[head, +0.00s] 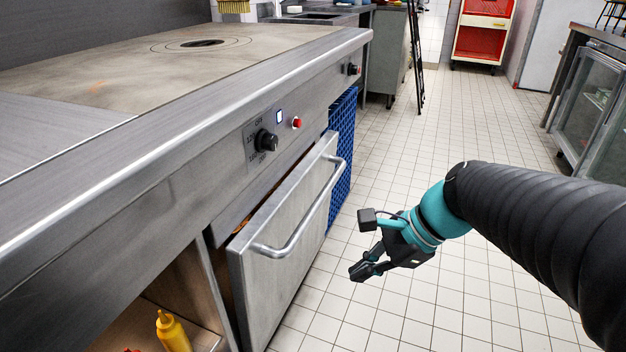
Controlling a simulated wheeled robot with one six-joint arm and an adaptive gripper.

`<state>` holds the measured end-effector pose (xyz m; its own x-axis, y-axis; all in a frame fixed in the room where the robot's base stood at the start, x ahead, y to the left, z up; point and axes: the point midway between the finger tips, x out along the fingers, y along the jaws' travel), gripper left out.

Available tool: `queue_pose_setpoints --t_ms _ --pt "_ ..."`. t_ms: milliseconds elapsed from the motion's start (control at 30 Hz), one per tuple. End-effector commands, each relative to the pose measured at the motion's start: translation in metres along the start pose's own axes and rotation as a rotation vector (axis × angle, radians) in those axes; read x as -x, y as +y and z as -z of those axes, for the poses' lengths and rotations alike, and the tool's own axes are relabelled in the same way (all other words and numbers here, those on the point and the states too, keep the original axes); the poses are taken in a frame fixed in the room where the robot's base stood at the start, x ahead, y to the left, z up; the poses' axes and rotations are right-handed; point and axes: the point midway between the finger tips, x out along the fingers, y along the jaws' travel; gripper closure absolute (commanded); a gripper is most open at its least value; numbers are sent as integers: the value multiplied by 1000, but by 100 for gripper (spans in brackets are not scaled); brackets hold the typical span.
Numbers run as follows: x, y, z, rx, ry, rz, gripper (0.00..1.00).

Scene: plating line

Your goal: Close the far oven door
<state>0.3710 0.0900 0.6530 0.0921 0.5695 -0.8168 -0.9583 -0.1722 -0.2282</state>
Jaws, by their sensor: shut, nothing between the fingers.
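The oven door (285,230) is a steel panel with a curved bar handle (309,217), low on the front of the range. It stands ajar, with a dark gap between its top edge and the range front. I cannot tell how far the gap runs down, as the inside is mostly hidden. My gripper (363,268) is to the right of the door, over the tiled floor, apart from the handle. Its fingers are shut and empty and point left toward the door.
The range top (180,55) juts over the door, with a black knob (266,141) and a red light above it. A blue crate (343,135) stands just beyond the door. A yellow bottle (172,333) sits in the open bay nearer me. The tiled floor to the right is clear.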

Motion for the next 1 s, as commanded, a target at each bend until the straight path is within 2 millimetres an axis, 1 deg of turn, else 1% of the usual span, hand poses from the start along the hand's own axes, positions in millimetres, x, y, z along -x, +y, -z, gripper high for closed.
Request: queue_pose_setpoints --t_ms 33,167,200,267,300,367,400,500,633,700,800,900,1000 --pt "-12 -13 4 -150 -74 -6 100" --pt "-27 -51 6 -537 -272 -32 100" --pt "-31 -63 7 -652 -333 -47 100" --pt "-35 -82 12 -825 -426 -76 100" --pt "-38 -96 17 -936 -489 -98 100" --pt "-42 -116 25 -1100 -585 -139 100" --pt "-43 -129 32 -1206 -648 -168 100" --pt "-46 -160 53 -1440 -801 -253 100" --pt "-47 -190 80 -1666 -966 -364 100" --pt "-47 -201 92 -1744 -1032 -413 100" --pt "-46 -211 104 -1817 -1095 -463 100" --pt "-46 -216 107 -1848 -1124 -488 100" --pt "-50 -221 102 -1853 -1129 -494 100"
